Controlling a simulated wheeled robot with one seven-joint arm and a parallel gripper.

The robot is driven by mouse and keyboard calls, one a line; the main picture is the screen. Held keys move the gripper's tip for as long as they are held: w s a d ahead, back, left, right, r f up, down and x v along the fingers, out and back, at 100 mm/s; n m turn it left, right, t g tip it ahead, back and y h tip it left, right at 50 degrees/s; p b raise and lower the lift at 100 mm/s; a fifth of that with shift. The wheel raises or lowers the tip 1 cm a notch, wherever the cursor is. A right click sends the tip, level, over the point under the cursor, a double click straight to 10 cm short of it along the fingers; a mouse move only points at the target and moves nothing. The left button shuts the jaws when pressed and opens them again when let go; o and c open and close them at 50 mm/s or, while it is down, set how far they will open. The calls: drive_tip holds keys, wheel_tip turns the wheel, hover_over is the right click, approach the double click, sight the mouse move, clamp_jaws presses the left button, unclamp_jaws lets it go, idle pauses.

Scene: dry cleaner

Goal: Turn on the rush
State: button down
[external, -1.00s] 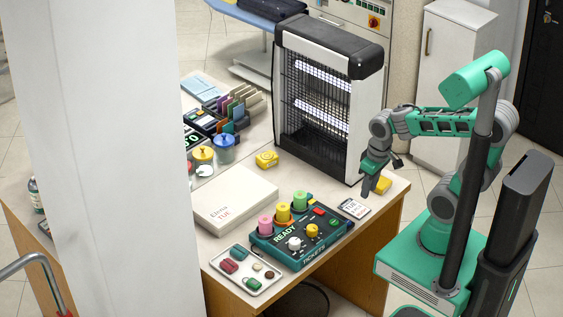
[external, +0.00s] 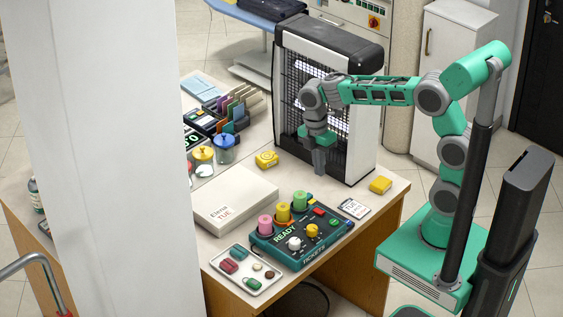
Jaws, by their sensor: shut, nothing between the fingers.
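A dark teal box (external: 301,238) lettered "READY" sits at the table's front right corner. Pink, yellow and green cylinders stand along its back left. On top are a white knob (external: 294,243), a yellow knob (external: 312,230), a red piece (external: 319,211) and a small green round piece (external: 334,221). I cannot read any "rush" label, so I cannot tell which control it is. My gripper (external: 319,171) is shut and empty, pointing down above the table behind the box, in front of the heater-like unit. It is apart from the box.
The tall grilled unit (external: 363,110) stands close behind my gripper. A white pillar hides the table's left.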

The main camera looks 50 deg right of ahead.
sight(323, 212)
drive_tip(key=f+p, duration=0.1)
drive_tip(key=f, duration=0.3)
drive_tip(key=s+f, duration=0.1)
drive_tip(key=f, duration=0.4)
drive_tip(key=f+p, duration=0.1)
drive_tip(key=f, duration=0.4)
drive_tip(key=shift+s+p, duration=0.3)
drive_tip(key=shift+s, duration=0.05)
drive_tip(key=shift+s+f+b, duration=0.1)
drive_tip(key=shift+f+b, duration=0.2)
drive_tip(key=shift+b, duration=0.05)
drive_tip(key=shift+s, duration=0.1)
